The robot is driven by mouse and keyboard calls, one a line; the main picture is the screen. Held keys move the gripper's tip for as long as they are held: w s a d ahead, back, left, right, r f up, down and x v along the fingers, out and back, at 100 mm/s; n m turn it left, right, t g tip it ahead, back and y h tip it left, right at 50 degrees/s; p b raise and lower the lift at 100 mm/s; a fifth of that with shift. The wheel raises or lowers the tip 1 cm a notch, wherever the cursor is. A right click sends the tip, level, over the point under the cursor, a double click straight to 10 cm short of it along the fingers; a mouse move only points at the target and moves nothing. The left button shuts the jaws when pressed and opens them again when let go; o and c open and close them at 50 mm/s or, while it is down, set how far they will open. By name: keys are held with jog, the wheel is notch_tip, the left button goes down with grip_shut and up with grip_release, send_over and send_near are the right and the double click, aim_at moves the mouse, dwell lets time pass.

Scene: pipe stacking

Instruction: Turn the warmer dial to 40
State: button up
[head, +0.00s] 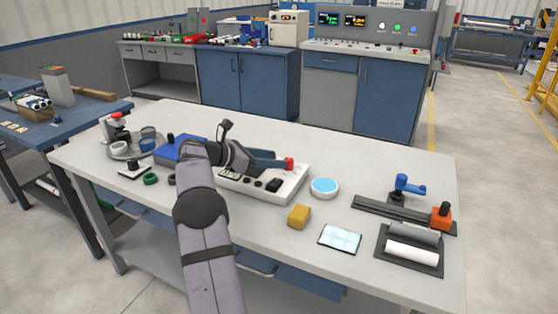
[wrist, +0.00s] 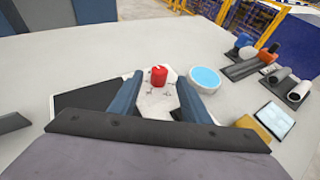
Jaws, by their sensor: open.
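A red knob (head: 289,163), which appears to be the warmer dial, stands at the right end of a long white panel (head: 293,188) on the table. In the wrist view the red knob (wrist: 159,76) sits on a pale base with small dark marks, too small to read. My gripper (head: 276,162) is open just left of the knob in the head view. In the wrist view its two blue fingers (wrist: 158,80) stand apart, with the knob between or just beyond their tips. I cannot tell whether they touch it. My gripper and arm hide part of the panel.
A round light-blue dish (head: 324,187) is close right of the panel. A yellow block (head: 299,216) and a pale blue sheet (head: 340,237) lie nearer the front. A rail with a blue handle (head: 408,187) and a dark tray with rollers (head: 411,254) are at right.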

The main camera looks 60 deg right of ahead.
aim_at(287, 160)
jog(key=shift+a, duration=0.2)
jog(key=shift+r, duration=0.1)
jog(key=s+r+n+g+p, duration=0.2)
jog(key=s+r+p, duration=0.6)
jog(key=r+p, duration=0.4)
jog(key=f+n+t, duration=0.1)
jog(key=f, duration=0.1)
jog(key=w+f+n+t+h, duration=0.1)
jog(key=f, duration=0.2)
jog(key=f+n+t+h+p, duration=0.1)
jog(key=f, duration=0.2)
jog(key=shift+w+a+n, duration=0.25)
jog(key=shift+w+n, duration=0.05)
jog(key=shift+w, duration=0.05)
jog(key=w+f+t, duration=0.3)
jog(key=shift+w+a+f+t, duration=0.15)
jog(key=shift+w+f+t, duration=0.15)
jog(key=shift+w, duration=0.05)
jog(key=shift+w+f+m, duration=0.2)
jog(key=shift+m, duration=0.4)
jog(key=shift+p+x, duration=0.85)
jog(key=shift+x, duration=2.8)
